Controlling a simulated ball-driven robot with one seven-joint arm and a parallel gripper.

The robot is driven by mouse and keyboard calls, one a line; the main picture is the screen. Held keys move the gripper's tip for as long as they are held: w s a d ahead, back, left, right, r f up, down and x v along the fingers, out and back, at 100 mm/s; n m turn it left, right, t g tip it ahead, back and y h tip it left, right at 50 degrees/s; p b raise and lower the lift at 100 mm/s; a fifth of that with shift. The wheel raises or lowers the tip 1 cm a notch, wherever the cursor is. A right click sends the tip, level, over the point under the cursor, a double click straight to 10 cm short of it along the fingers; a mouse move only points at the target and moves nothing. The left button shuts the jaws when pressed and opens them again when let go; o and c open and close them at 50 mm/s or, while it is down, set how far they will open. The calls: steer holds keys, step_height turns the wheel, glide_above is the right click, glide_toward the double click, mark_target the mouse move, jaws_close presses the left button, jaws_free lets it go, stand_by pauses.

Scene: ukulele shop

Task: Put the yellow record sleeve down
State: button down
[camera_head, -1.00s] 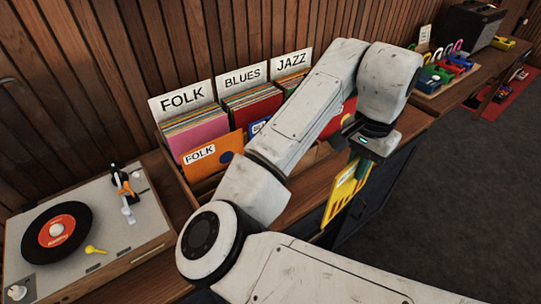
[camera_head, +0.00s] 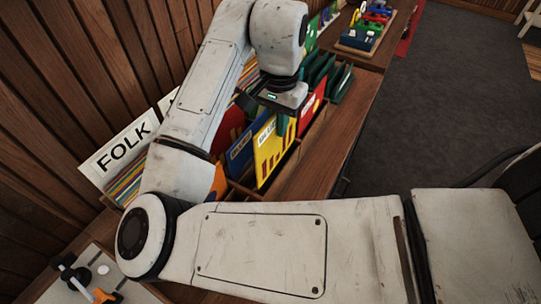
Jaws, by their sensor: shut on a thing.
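The yellow record sleeve (camera_head: 271,152), with red bars and a small label at its top, hangs upright below my gripper (camera_head: 281,118). My gripper is shut on its top edge. The sleeve is over or in the wooden record bin (camera_head: 248,190), between a blue sleeve (camera_head: 240,155) on its left and a red sleeve (camera_head: 311,106) on its right. I cannot tell whether its bottom edge touches the bin. My arm hides part of the bin and its sleeves.
A white FOLK sign (camera_head: 122,152) stands behind sleeves at the left. Green sleeves (camera_head: 340,82) fill the right end of the bin. The wooden counter front (camera_head: 322,150) is bare. A tray of colourful items (camera_head: 365,30) stands farther back.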

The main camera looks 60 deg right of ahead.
glide_above(277, 163)
steer(key=shift+w+d+f, duration=0.1)
steer(key=shift+f, duration=1.7)
steer(key=shift+w+d+f, duration=0.1)
steer(key=shift+f, duration=1.7)
steer(key=shift+s+f, duration=0.1)
steer(key=shift+f, duration=0.5)
steer(key=c, duration=1.2)
jaws_free()
steer(key=shift+r, duration=0.1)
step_height(277, 163, up, 13)
steer(key=shift+r, duration=0.1)
